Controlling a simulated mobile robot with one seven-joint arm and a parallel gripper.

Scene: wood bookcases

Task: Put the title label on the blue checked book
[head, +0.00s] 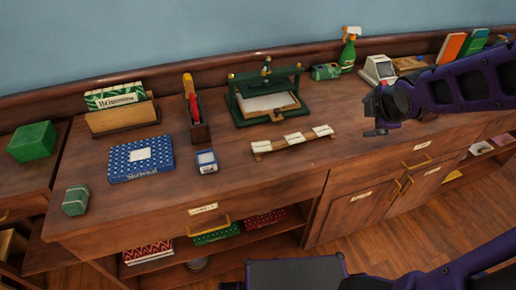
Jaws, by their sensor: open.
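The blue checked book (118,172) lies flat on the wooden counter at the left, with a pale square on its cover and lettering along its front edge. A low wooden rack (281,147) stands mid-counter. It carries small white labels (293,138); their print is too small to read, so I cannot tell which is the title label. My gripper (373,122) is open, with nothing visible in it. It is above the right part of the counter, to the right of the rack and far from the book.
A green press (237,112) stands behind the rack. A wooden holder with upright tools (199,132) and a small blue-and-white box (206,162) stand between book and rack. A green box (76,200) is near the left front edge. A spray bottle (347,55) stands at the back.

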